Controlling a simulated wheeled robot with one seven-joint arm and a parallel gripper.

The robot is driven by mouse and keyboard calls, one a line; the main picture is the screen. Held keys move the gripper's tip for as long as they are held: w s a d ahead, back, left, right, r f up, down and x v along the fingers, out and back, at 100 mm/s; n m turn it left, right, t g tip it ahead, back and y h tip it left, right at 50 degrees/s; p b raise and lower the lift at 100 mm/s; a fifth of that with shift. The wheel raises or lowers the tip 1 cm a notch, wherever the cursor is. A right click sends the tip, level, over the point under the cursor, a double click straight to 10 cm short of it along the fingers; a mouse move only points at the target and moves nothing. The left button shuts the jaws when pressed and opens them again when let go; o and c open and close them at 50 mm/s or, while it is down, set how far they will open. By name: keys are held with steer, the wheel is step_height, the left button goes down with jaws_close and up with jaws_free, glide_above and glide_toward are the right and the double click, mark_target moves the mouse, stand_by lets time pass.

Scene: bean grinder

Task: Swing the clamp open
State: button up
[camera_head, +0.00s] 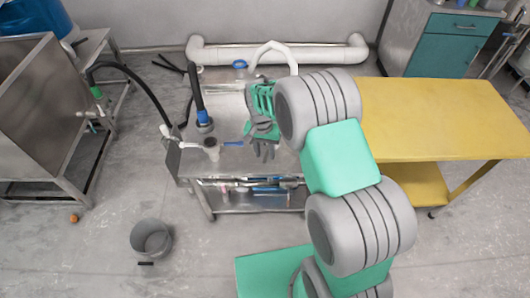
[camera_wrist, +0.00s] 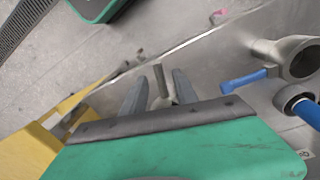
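A blue lever (camera_head: 233,143) lies beside a grey pipe fitting (camera_head: 212,148) on the metal bench; it seems to be the clamp's handle, but I cannot tell its state. In the wrist view the blue lever (camera_wrist: 243,81) reaches left from the fitting (camera_wrist: 290,57). My gripper (camera_head: 265,153) is over the bench, to the right of the lever, fingers pointing down. In the wrist view my gripper (camera_wrist: 160,85) has its fingers apart, with a grey upright rod (camera_wrist: 160,78) showing between them. The lever is outside the fingers, to their right. I cannot tell whether the rod touches a finger.
A black hose with a blue collar (camera_head: 204,125) stands behind the fitting. A yellow table (camera_head: 440,115) adjoins the bench at right. A grey bucket (camera_head: 152,238) stands on the floor. A steel tank (camera_head: 42,115) is at left. The bench shelf (camera_head: 225,202) holds several tools.

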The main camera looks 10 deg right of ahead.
steer(key=shift+f, duration=0.4)
jaws_close()
stand_by(1.2)
